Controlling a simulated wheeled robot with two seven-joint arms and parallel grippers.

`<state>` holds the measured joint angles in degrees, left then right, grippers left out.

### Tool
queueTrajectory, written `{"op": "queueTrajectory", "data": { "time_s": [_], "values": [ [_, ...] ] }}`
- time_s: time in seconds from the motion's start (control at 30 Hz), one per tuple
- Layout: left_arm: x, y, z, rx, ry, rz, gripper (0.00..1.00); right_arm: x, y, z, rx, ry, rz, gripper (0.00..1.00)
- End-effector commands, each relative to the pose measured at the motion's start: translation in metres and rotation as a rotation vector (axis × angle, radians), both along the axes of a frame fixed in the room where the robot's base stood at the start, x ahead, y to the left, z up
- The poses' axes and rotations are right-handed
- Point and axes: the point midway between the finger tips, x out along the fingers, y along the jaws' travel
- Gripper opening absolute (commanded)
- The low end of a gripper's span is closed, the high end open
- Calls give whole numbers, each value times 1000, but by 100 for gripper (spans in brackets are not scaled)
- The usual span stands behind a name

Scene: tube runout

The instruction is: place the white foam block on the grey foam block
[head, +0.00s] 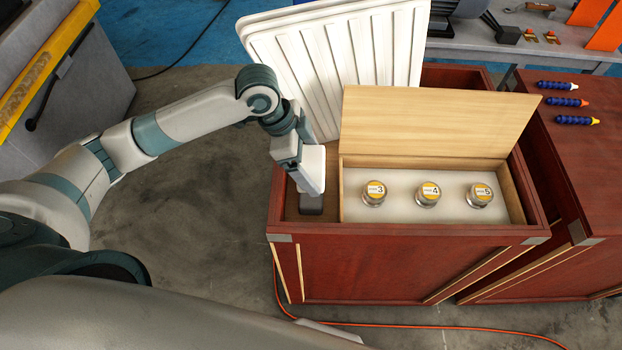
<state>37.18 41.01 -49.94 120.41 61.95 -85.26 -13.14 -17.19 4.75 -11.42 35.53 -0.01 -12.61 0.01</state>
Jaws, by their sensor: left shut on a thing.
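My left gripper (303,184) points down into the left part of the red-brown crate, beside the wooden box. It is shut on a white piece, which looks like the white foam block (315,163); the gripper partly covers it. Directly below is a small dark grey block, which looks like the grey foam block (311,205), on the crate's brown floor. In this view the white piece and the grey block meet or overlap; I cannot tell whether they touch. My right gripper is not in view.
The open wooden box (434,215) holds three round jars numbered 3, 4 and 5; its lid (430,125) stands up behind. A white ribbed panel (340,60) leans behind the gripper. The crate's rim (400,230) runs along the front. Several blue tubes (567,102) lie at right.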

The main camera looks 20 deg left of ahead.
Motion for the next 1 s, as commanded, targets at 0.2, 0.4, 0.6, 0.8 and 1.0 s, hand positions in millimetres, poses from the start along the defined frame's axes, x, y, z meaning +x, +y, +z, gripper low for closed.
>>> {"op": "queueTrajectory", "data": {
  "time_s": [0.2, 0.4, 0.6, 0.8, 1.0],
  "values": [
    [0, 0, -27, 1, 1, 2, 64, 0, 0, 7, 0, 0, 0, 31],
    [0, 0, -31, 0, -1, 1, 64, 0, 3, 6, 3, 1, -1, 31],
    [0, 0, -32, 0, 0, 1, 64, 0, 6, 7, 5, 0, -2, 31],
    [-1, 0, -51, 1, 4, 3, 64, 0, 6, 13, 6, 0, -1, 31],
    [0, 1, -67, 1, 0, 1, 64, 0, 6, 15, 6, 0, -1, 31]
  ]
}}
